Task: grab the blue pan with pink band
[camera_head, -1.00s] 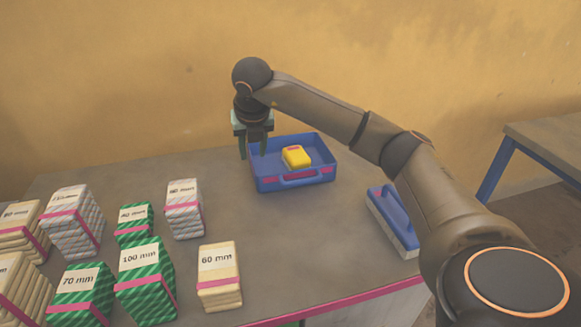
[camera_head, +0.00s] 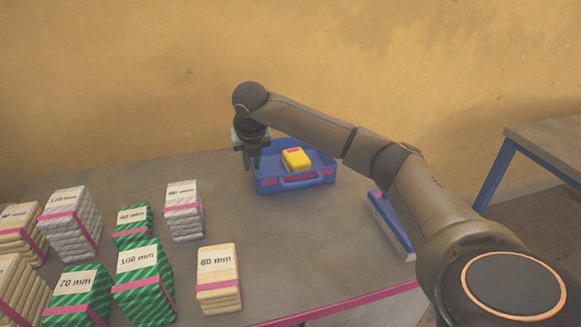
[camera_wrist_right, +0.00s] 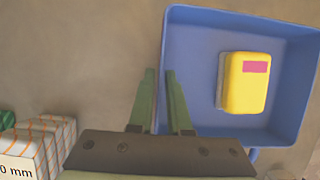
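The blue pan (camera_head: 322,178) with a pink band on its front side sits at the back of the table. A yellow block (camera_head: 296,158) with a pink mark lies in it. My right gripper (camera_head: 251,167) points down at the pan's left wall. In the right wrist view, its two green fingers (camera_wrist_right: 160,72) are apart, with the left rim of the pan (camera_wrist_right: 165,40) showing between them. One finger is over the pan's inside, the other outside. Whether the fingers touch the wall is unclear. My left gripper is not in view.
Several banded stacks marked in mm stand at the left and front, including a white one (camera_head: 184,218) and a cream one (camera_head: 217,290). A blue-and-white object (camera_head: 392,228) lies at the right edge under my arm. The table's middle is clear.

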